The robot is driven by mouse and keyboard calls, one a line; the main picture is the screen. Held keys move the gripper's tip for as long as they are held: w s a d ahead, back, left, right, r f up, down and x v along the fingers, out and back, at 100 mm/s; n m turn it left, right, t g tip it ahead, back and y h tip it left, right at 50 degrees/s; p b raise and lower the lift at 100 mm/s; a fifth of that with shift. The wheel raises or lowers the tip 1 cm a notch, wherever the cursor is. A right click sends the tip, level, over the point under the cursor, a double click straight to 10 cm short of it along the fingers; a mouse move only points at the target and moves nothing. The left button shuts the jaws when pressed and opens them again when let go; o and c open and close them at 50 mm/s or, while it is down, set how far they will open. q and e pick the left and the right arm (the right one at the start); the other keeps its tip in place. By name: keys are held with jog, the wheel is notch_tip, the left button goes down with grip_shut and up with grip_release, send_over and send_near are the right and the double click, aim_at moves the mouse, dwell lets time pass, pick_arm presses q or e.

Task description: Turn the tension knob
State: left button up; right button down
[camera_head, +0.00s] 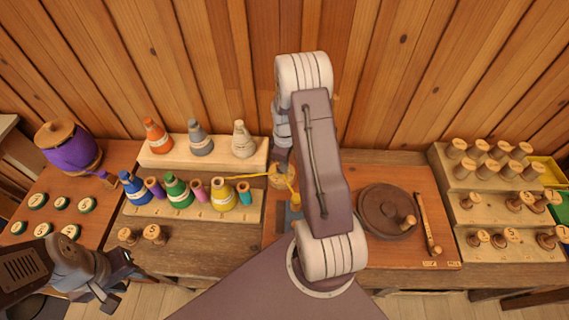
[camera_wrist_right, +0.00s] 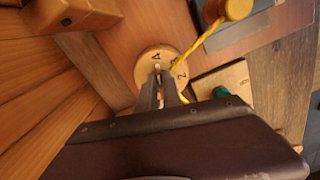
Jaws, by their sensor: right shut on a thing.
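The tension knob (camera_wrist_right: 148,58) is a round pale wooden dial with dark numbers on its face, seen in the right wrist view. My right gripper (camera_wrist_right: 160,72) is over it, its fingers closed together on the raised middle of the dial. In the head view the knob (camera_head: 283,172) shows only in part behind my right arm, and the right gripper's fingertips are hidden there. A yellow thread (camera_wrist_right: 205,38) runs beside the knob. My left gripper (camera_head: 118,286) is low at the left, with its fingers apart and empty, away from the knob.
Colored thread cones stand on a stepped pale rack (camera_head: 190,205) left of the knob. A purple drum (camera_head: 68,147) and green numbered discs are at far left. A brown round wheel (camera_head: 385,210) is right of my arm, with spool racks (camera_head: 480,200) beyond. A wooden wall closes the back.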

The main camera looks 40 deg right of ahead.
jog(key=shift+w+r, duration=0.1)
jog(key=c, duration=1.5)
grip_release()
notch_tip(320, 180, up, 9)
jog(key=shift+b, duration=0.4)
